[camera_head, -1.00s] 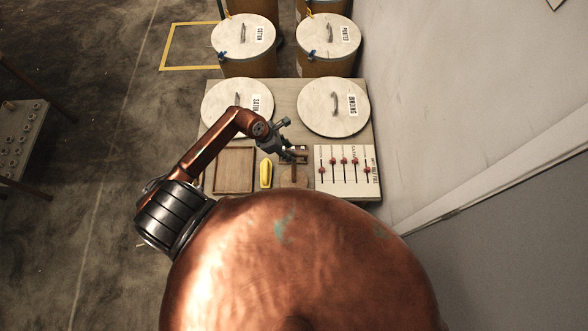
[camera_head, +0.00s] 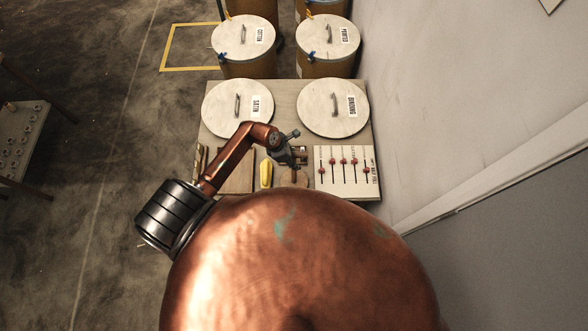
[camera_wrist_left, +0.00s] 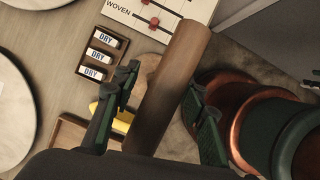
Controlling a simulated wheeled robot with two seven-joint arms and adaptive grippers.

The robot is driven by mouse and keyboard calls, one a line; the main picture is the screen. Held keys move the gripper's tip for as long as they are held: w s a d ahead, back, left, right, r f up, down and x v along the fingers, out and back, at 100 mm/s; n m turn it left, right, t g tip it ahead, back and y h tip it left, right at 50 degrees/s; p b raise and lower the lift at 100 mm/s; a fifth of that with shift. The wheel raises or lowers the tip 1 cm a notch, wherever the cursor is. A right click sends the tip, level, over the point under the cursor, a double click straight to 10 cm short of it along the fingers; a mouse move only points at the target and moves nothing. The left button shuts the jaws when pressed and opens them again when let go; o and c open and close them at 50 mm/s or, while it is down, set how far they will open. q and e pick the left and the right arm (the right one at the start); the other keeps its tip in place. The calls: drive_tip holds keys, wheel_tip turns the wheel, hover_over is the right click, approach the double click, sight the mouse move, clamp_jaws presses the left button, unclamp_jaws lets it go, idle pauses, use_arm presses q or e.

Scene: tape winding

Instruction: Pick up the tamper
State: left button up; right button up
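The tamper (camera_wrist_left: 168,90) shows in the left wrist view as a thick brown wooden cylinder, slanting from upper right to lower left. My left gripper (camera_wrist_left: 163,82) has its two dark green fingers apart, one on each side of the tamper. A narrow gap shows on the left finger's side; contact at the right finger is hard to tell. In the head view my left gripper (camera_head: 297,160) is over the front middle of the table, and the tamper is hard to make out there. Its lower end is hidden. My right gripper is not in view.
On the table (camera_head: 285,88) lie a slider panel (camera_head: 346,173), a yellow object (camera_head: 266,174), a shallow wooden tray (camera_head: 238,172) and a rack with DRY labels (camera_wrist_left: 100,55). Two round lids (camera_head: 333,107) stand behind. A wall (camera_head: 470,100) rises on the right.

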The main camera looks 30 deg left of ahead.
use_arm(q)
drive_tip(key=shift+c, duration=0.3)
clamp_jaws()
drive_tip(key=shift+w+r, duration=0.1)
